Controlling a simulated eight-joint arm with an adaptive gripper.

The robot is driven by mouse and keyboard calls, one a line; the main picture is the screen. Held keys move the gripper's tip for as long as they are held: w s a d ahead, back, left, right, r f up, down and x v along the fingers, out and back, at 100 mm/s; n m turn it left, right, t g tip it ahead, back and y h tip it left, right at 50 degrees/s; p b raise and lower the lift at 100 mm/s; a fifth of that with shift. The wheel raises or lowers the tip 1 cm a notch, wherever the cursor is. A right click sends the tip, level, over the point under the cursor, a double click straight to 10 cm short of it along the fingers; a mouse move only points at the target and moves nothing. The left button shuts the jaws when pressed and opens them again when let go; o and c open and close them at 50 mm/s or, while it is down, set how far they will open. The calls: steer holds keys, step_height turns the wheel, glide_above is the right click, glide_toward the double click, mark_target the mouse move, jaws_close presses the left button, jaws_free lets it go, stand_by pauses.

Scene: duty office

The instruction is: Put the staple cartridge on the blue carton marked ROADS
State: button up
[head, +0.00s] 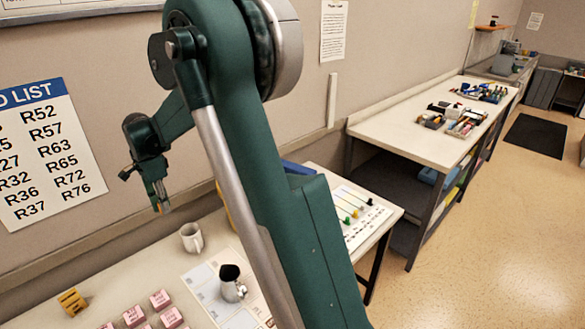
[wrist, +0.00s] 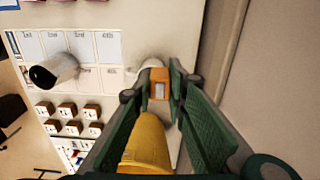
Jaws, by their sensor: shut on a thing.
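My gripper (head: 161,196) is raised above the back of the near desk, left of my arm, in the head view. In the wrist view my gripper (wrist: 160,84) is shut on a small orange piece with a pale grey face, which I take for the staple cartridge (wrist: 159,76). The cartridge shows only as a small orange bit (head: 164,208) in the head view. A blue thing (head: 297,167) shows partly behind my arm. Most of it is hidden and no marking is readable, so I cannot tell whether it is the ROADS carton.
A white mug (head: 191,237) stands on the desk below my gripper. A dark-topped metal jug (head: 231,284), lettered pink blocks (head: 135,316) and a yellow-brown block (head: 72,300) stand nearer. A yellow object (wrist: 146,145) is close below the fingers. The wall is close behind.

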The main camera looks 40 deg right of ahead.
steer(key=w+d+r+m+p, duration=0.1)
steer(key=d+r+m+p, duration=0.3)
steer(key=d, duration=1.3)
steer(key=d+m+p, duration=0.3)
steer(key=d+m, duration=0.3)
steer(key=d, duration=1.1)
steer(key=s+d+m+p, duration=0.2)
steer(key=s+d+m, duration=0.1)
steer(key=d, duration=1)
steer(key=s+d+r+m+p, duration=0.1)
steer(key=d+m, duration=0.4)
steer(key=d, duration=0.8)
steer(key=s+p, duration=0.1)
steer(key=s, duration=0.1)
steer(key=shift+s+p, duration=0.3)
steer(key=shift+p, duration=0.05)
steer(key=shift+f, duration=0.1)
steer(key=shift+f, duration=3.05)
steer(key=shift+f+p, duration=0.35)
steer(key=shift+f, duration=1.5)
steer(key=shift+f, duration=0.2)
